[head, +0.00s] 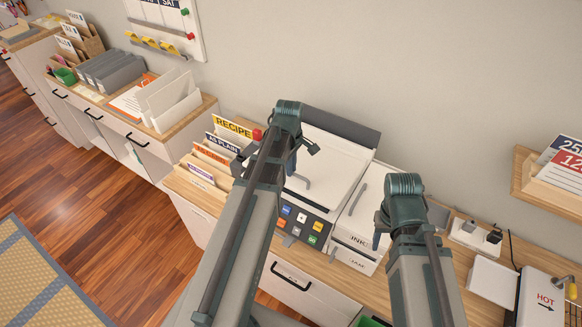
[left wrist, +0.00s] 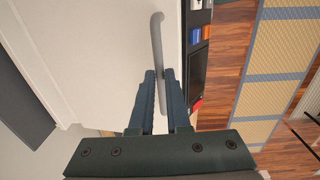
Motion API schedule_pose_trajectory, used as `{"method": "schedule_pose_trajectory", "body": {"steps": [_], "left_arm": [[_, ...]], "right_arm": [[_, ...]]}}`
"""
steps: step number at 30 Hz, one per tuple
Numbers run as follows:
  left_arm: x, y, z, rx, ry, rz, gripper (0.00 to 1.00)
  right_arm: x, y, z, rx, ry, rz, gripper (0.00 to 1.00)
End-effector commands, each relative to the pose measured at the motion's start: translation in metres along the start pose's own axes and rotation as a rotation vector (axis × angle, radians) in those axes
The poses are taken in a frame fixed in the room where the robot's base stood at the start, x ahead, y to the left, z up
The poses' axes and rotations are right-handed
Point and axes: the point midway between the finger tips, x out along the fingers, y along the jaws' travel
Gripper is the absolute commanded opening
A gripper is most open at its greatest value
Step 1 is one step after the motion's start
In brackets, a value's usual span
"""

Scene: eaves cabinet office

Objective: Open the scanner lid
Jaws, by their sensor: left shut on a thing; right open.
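The scanner (head: 305,215) stands on the wooden counter, with a dark front panel of coloured buttons. Its lid (head: 335,160) is a white plate with a dark grey bar along the back; whether it is raised at all I cannot tell. A grey bar handle (left wrist: 157,35) sits near the lid's front edge. My left gripper (head: 293,168) is shut on this handle, and its two fingers (left wrist: 159,78) close around the bar in the left wrist view. My left arm hides part of the scanner in the head view.
File holders with labelled folders (head: 208,160) stand left of the scanner. A white unit labelled INK (head: 357,240) stands close on its right. Farther right are a white box marked HOT (head: 540,300) and a wall shelf (head: 545,185). The wall rises behind the counter.

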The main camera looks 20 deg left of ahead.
Motion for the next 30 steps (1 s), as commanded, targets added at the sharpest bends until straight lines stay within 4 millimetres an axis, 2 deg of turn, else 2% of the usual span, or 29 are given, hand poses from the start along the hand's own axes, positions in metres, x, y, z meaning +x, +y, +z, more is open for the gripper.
{"method": "schedule_pose_trajectory", "body": {"steps": [8, 14, 20, 30], "left_arm": [[-0.004, 0.005, 0.0, 0.001, 0.001, 0.007, 0.0], [-0.014, 0.011, -0.001, 0.001, 0.001, 0.007, 0.0], [-0.041, 0.027, -0.001, 0.002, 0.001, 0.006, 0.0], [-0.1, 0.088, -0.001, 0.003, -0.002, 0.007, 0.0]], "right_arm": [[-0.004, 0.0, 0.0, 0.0, 0.0, 0.0, 0.5], [-0.014, 0.001, 0.001, 0.002, 0.0, 0.0, 0.5], [-0.042, 0.004, 0.003, 0.004, -0.001, -0.001, 0.5], [-0.103, 0.009, 0.007, 0.002, -0.003, -0.001, 0.5]]}}
